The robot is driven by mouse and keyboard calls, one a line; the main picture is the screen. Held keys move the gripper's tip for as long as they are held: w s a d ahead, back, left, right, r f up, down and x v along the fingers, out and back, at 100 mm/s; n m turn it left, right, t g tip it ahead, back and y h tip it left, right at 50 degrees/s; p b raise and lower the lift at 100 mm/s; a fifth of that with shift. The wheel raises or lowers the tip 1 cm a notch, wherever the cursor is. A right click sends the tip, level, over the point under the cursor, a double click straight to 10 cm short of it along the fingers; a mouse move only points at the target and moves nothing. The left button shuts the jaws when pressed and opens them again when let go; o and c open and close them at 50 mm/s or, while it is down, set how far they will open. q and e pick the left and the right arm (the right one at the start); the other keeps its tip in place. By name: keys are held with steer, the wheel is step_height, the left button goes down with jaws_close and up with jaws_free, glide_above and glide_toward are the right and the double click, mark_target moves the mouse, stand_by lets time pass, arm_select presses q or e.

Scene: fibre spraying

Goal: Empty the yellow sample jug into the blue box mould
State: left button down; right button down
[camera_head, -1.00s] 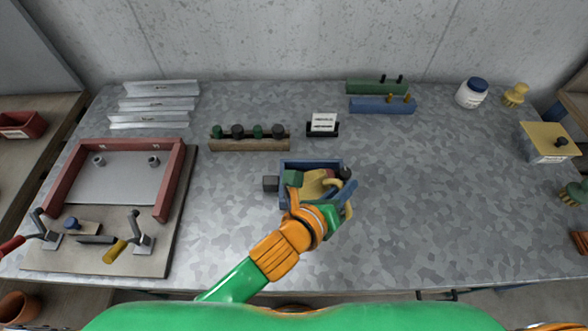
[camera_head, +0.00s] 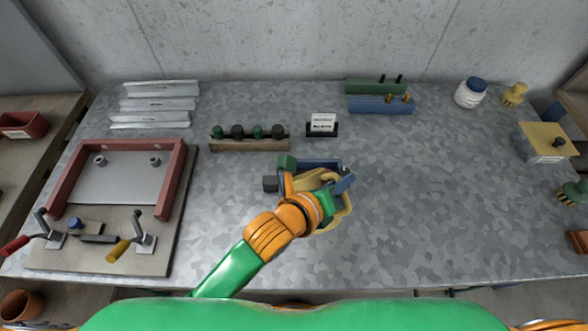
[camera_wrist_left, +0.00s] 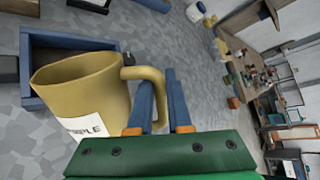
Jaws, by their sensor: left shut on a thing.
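The yellow sample jug (camera_head: 338,217) is held by my left gripper (camera_head: 342,185) over the front right of the blue box mould (camera_head: 322,164). In the left wrist view my left gripper (camera_wrist_left: 159,88) is shut on the handle of the jug (camera_wrist_left: 97,88). The jug's label faces the gripper side, and its mouth is turned partly toward the camera; no contents can be made out inside. The box mould (camera_wrist_left: 38,65) shows behind the jug, which hides much of its inside. How far the jug is tilted is hard to tell. My right gripper is not in view.
A red-framed mould (camera_head: 175,178) with clamps lies at left.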

arm_select(q)
steer(key=shift+w+a+r+n+g+p, duration=0.2)
steer(key=shift+w+r+n+g+p, duration=0.2)
steer(key=shift+r, duration=0.15)
steer(key=shift+r, duration=0.15)
